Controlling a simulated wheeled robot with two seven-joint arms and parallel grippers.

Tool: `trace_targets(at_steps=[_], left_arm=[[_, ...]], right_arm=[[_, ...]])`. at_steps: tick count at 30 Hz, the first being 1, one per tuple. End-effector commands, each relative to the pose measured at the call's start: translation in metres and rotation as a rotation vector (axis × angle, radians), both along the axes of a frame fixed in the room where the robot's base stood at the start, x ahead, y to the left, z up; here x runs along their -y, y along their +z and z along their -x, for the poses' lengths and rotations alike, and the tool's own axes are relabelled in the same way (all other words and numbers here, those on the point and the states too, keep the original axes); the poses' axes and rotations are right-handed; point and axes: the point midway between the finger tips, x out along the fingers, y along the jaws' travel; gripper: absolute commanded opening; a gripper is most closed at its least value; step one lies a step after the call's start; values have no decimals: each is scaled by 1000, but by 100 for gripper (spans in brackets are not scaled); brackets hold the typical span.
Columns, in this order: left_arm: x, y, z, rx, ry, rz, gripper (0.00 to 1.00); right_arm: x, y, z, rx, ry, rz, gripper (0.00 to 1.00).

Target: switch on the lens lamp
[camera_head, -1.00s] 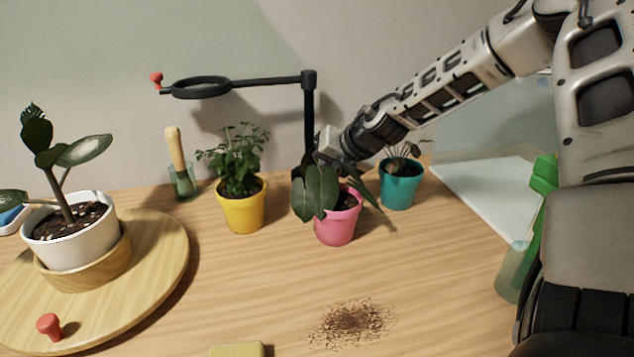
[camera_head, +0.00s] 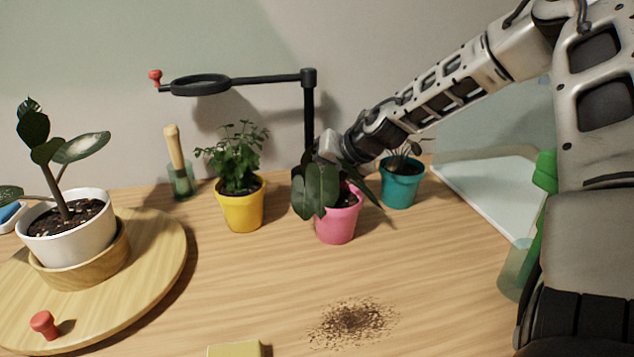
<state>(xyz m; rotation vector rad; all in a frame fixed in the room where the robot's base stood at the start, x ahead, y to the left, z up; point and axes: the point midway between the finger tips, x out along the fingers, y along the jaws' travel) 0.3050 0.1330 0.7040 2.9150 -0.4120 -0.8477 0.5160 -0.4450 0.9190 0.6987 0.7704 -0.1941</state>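The lens lamp is a black post with a horizontal arm (camera_head: 265,79) and a round ring head (camera_head: 201,85). A red knob (camera_head: 155,76) sits at the arm's left end. The lamp's base is hidden behind the pink pot (camera_head: 338,224) and its broad leaves. My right arm reaches in from the upper right, and its gripper (camera_head: 328,148) is beside the lower part of the post, behind the leaves. Its fingers are mostly hidden, so I cannot tell whether it is open. My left gripper is not in view.
A yellow pot (camera_head: 240,212) and a teal pot (camera_head: 401,190) flank the pink one. A white pot (camera_head: 72,244) stands on a round wooden turntable (camera_head: 150,285) with a red knob (camera_head: 44,325). Spilled soil (camera_head: 352,322) lies in front; the table's middle is clear.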

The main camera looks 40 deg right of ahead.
Motion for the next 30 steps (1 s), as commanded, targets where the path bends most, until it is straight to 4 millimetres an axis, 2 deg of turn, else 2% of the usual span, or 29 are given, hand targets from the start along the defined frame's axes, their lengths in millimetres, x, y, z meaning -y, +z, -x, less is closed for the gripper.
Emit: trace_targets(at_steps=[7,16,26,30], left_arm=[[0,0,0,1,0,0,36],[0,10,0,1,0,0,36],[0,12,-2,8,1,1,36],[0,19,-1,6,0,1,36]], right_arm=[[0,-1,0,-1,1,0,0],[0,13,0,-1,1,0,0],[0,13,0,-1,1,0,0],[0,22,0,0,1,1,0]])
